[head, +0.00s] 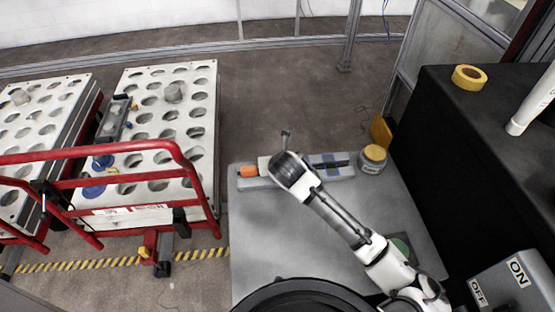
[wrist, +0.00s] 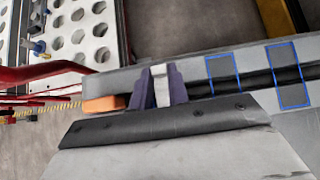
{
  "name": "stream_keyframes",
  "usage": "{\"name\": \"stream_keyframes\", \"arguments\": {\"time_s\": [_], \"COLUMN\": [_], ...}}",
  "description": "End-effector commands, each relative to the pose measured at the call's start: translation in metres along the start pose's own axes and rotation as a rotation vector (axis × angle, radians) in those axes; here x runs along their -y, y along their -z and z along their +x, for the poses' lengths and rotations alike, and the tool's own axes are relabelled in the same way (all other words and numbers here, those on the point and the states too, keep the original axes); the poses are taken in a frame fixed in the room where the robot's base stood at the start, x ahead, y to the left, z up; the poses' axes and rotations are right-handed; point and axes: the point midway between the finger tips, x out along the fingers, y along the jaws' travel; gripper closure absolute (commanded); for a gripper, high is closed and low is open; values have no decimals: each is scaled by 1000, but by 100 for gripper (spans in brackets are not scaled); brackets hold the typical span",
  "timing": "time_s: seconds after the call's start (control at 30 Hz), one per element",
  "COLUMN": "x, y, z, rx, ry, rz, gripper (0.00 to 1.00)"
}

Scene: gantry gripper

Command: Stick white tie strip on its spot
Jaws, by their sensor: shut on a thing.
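My gripper (wrist: 160,88) is shut on a small white strip (wrist: 159,71), whose pale end shows between the two dark purple fingers in the wrist view. The fingers are over the long grey holder (wrist: 185,70), between an orange block at its left end and two blue-outlined spots on its right part. The nearer blue-outlined spot (wrist: 222,66) and the farther one (wrist: 288,75) cross a dark bar (wrist: 255,78). The strip is apart from both spots. In the head view my wrist hides the fingers and the strip, while the grey holder (head: 347,173) shows on the table.
The orange block (head: 248,171) is at the holder's left end. A jar with a yellow lid (head: 373,157) stands at its right end. The grey table (head: 262,225) is clear at front left. A red-railed cart (head: 120,165) stands left, and a black cabinet (head: 470,150) right.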

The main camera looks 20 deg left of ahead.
Motion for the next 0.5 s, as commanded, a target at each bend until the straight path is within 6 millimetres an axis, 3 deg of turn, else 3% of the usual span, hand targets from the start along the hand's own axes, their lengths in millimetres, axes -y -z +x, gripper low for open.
{"name": "stream_keyframes", "arguments": {"time_s": [0.13,0.17,0.33,0.5], "x": [0,0,0,0], "y": [1,1,1,1], "z": [1,1,1,1], "rx": [-4,-4,-4,-3], "ry": [0,0,0,0], "rz": [0,0,0,0], "gripper": [100,82,60,58]}}
